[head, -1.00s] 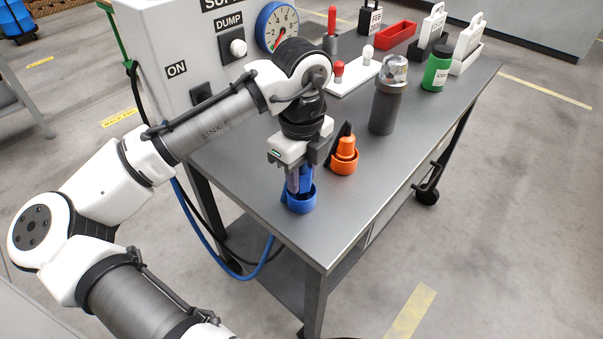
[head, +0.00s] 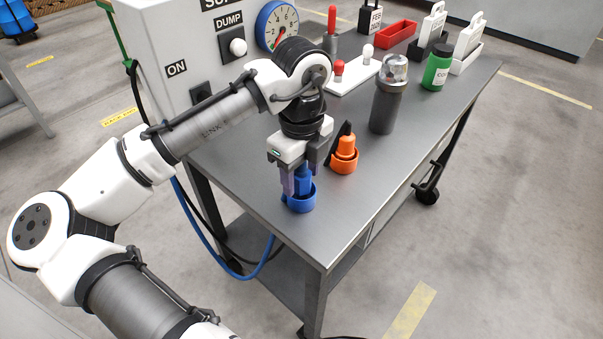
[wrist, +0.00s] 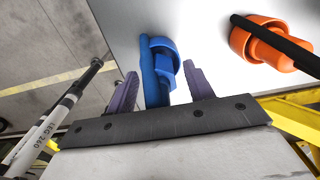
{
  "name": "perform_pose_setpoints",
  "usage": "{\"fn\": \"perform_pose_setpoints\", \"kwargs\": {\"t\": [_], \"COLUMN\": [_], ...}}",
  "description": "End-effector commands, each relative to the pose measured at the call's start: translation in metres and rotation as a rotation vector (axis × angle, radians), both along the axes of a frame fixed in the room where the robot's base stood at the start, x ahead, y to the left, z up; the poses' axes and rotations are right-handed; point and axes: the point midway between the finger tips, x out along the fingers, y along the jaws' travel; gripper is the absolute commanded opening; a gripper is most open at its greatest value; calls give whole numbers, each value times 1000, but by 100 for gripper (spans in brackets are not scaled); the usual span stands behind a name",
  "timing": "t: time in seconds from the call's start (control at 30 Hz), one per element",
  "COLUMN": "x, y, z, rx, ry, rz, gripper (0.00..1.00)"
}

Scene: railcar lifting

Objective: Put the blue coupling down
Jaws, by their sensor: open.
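The fingers are open, and the wrist view shows a gap between each finger and the coupling. The lower part of the coupling is partly hidden by the near finger in the head view.
A dark cylinder with a clear top (head: 387,105) is farther right. The grey control box (head: 185,50) stands behind. The cart's front right surface is bare.

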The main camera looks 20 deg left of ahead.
Motion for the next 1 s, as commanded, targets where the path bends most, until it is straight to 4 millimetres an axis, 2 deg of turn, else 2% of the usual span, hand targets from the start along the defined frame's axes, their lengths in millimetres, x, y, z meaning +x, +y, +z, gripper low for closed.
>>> {"fn": "perform_pose_setpoints", "kwargs": {"t": [0.4,0.5,0.67,0.87,0.93,1.0], "x": [0,0,0,0,4,16], "y": [0,0,0,0,-3,-13], "z": [86,101,113,115,116,119], "rx": [4,3,1,-2,-9,-37], "ry": [-1,-1,0,-2,-27,-110], "rz": [1,0,0,-1,0,8], "gripper": [52,52,52,52,52,52]}}
